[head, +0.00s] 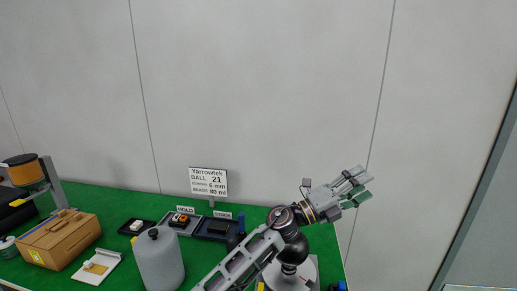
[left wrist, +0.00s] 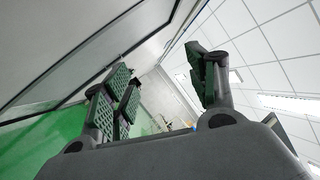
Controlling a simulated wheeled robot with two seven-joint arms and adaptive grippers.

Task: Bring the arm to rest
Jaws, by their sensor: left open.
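My left gripper (head: 357,186) is raised above the right end of the green table, in front of the grey wall in the head view. Its fingers point up and to the right. In the left wrist view the fingers of the left gripper (left wrist: 168,93) stand wide apart, with nothing between them. It touches no object. My left arm (head: 243,262) crosses the lower middle of the head view and hides part of the table. My right gripper shows in neither view.
The green table (head: 100,200) holds a cardboard box (head: 60,238), a grey bottle-like container (head: 160,262), a tray with an orange-and-black item (head: 180,219), a dark blue tray (head: 214,228) and a sign (head: 209,182). The air around the gripper is clear.

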